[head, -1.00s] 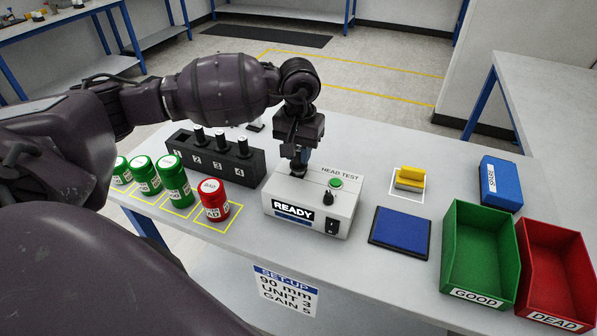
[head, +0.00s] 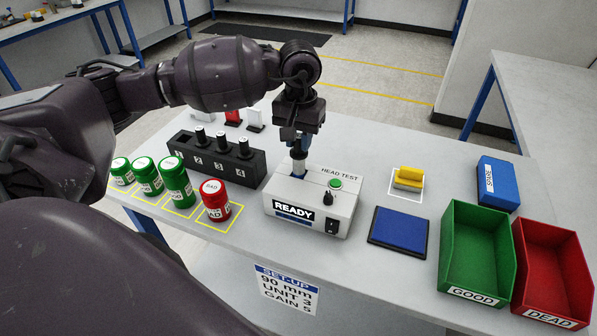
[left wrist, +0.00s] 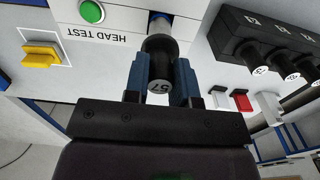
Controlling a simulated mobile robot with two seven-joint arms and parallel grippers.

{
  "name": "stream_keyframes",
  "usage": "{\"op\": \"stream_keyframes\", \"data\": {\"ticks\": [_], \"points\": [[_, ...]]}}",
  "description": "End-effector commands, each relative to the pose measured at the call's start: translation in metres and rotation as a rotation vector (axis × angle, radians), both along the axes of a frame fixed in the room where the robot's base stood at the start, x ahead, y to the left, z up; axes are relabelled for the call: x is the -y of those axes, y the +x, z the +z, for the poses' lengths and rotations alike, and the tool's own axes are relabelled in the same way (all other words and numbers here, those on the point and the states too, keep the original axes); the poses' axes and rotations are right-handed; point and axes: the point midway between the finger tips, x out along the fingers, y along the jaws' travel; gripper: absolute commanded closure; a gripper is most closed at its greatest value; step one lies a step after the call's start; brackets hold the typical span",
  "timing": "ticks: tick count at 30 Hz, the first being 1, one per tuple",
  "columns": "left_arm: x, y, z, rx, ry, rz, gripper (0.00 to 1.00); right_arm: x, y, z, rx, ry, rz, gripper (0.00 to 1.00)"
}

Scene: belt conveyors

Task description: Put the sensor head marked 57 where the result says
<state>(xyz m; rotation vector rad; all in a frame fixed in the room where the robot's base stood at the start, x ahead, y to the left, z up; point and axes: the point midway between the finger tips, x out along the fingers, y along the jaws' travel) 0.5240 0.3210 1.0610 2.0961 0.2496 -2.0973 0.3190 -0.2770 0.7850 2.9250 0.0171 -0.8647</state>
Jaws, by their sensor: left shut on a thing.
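My left gripper (head: 300,146) is shut on the sensor head marked 57 (head: 299,164), a dark cylinder with a pale end. The head is upright over the left part of the white HEAD TEST box (head: 338,184), where a blue patch shows. I cannot tell whether its lower end touches the box. The box display (head: 293,208) reads READY. A green GOOD bin (head: 475,293) and a red DEAD bin (head: 547,315) stand at the right. My right gripper is not in view.
A black rack (head: 214,164) numbered 1 to 4 holds several heads. Green jars (head: 174,182) and a red BAD jar (head: 215,201) stand at the left. A blue pad (head: 398,228), a yellow block (head: 408,178) and a blue SPARE box (head: 498,184) lie right of the tester.

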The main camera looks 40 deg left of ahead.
Motion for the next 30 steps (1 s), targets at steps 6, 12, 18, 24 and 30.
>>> {"op": "stream_keyframes", "data": {"ticks": [6,12,18,24,30], "points": [[0.0,0.0,0.01,0.002,0.0,0.0,1.0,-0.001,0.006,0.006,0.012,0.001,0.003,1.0],[0.0,0.0,0.018,0.002,0.0,0.0,1.0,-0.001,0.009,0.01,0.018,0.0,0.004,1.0],[0.0,0.0,0.026,0.001,-0.001,0.0,1.0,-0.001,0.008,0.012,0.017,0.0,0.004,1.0],[0.0,0.0,0.027,0.0,0.0,0.0,1.0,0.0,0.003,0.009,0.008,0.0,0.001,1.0],[0.0,0.0,0.027,0.0,0.0,0.0,1.0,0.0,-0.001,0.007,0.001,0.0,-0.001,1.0]]}}
